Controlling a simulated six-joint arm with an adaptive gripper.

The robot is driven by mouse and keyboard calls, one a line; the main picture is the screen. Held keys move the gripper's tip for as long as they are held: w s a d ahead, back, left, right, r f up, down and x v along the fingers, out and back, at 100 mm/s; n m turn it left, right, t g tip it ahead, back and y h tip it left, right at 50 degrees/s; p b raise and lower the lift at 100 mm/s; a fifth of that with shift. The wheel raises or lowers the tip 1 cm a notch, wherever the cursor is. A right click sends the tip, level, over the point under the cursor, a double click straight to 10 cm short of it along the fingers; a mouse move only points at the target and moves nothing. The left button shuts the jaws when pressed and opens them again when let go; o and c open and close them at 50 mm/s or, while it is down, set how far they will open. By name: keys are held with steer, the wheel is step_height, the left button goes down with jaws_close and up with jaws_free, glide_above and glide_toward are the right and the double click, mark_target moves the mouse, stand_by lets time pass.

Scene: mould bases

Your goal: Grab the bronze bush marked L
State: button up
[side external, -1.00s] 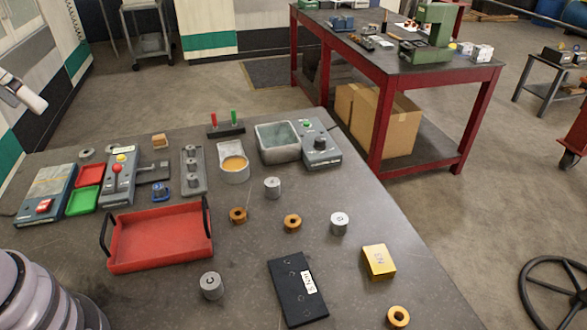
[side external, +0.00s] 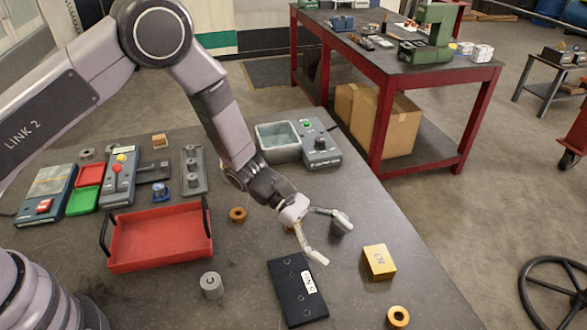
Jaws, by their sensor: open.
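Two bronze bushes show clearly in the side external view: one (side external: 238,214) right of the red tray, and one (side external: 398,317) at the table's near right edge. A third bronze bush is almost wholly hidden behind my gripper. The letters on the bushes are too small to read, so I cannot tell which is marked L.
The red tray (side external: 160,238) has raised handles. A grey cylinder marked C (side external: 211,285), the black plate (side external: 297,290) and a yellow block (side external: 379,262) stand nearby. The right table edge is close.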

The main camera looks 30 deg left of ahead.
steer(key=f+n, duration=0.1)
steer(key=f, duration=0.1)
steer(key=d+f, duration=0.1)
steer(key=f, duration=0.1)
steer(key=f+n+t, duration=0.1)
steer(key=f, duration=0.2)
steer(key=shift+s+d+n, duration=0.1)
steer(key=shift+d+n, duration=0.15)
steer(key=shift+n, duration=0.05)
glide_toward(403, 319)
steer(key=shift+x, duration=3.95)
steer(key=shift+r, duration=0.1)
steer(key=c, duration=1.3)
steer(key=shift+r, duration=0.1)
